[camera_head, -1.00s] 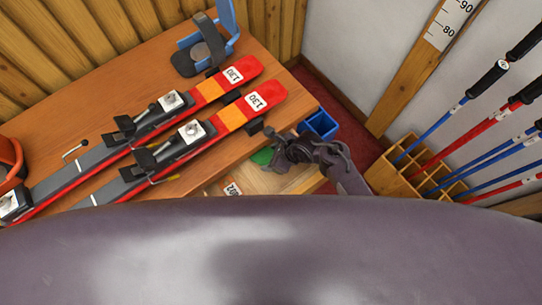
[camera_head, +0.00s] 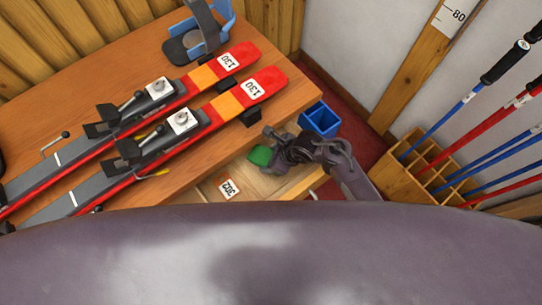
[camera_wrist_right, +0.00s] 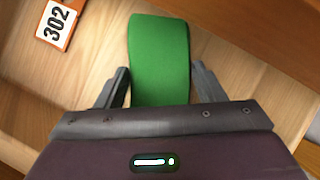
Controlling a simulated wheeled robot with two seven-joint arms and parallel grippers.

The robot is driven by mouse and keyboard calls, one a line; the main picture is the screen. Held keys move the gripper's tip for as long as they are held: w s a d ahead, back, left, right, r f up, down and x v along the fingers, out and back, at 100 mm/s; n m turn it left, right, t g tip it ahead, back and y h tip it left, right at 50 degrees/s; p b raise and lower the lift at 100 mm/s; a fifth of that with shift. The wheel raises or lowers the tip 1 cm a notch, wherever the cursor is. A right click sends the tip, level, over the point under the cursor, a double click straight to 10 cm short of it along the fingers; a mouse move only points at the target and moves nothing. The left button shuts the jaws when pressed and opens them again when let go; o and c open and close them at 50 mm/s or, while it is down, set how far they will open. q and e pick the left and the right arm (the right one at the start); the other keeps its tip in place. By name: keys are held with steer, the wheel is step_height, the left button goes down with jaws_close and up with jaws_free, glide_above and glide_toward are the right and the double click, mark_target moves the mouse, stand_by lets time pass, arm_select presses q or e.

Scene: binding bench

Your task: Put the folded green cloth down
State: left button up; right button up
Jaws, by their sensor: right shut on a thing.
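The folded green cloth (camera_wrist_right: 160,55) is between the fingers of my right gripper (camera_wrist_right: 160,88) in the right wrist view, extending forward from them. Below it is the pale wooden floor of an open drawer (camera_wrist_right: 80,80). In the head view the cloth (camera_head: 260,155) shows as a small green patch at the tip of my right gripper (camera_head: 270,146), over the drawer beside the bench edge. I cannot tell whether the cloth touches the drawer floor. My left gripper is not in view.
A tag marked 302 (camera_head: 228,188) lies in the drawer. Two red skis (camera_head: 225,105) and a blue-grey binding device (camera_head: 200,35) are on the bench (camera_head: 60,95). A blue bin (camera_head: 320,120) stands on the floor beyond my right gripper. A pole rack (camera_head: 415,175) stands at right.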

steer(key=shift+f, duration=0.55)
steer(key=o, duration=1.1)
steer(key=shift+r, duration=0.1)
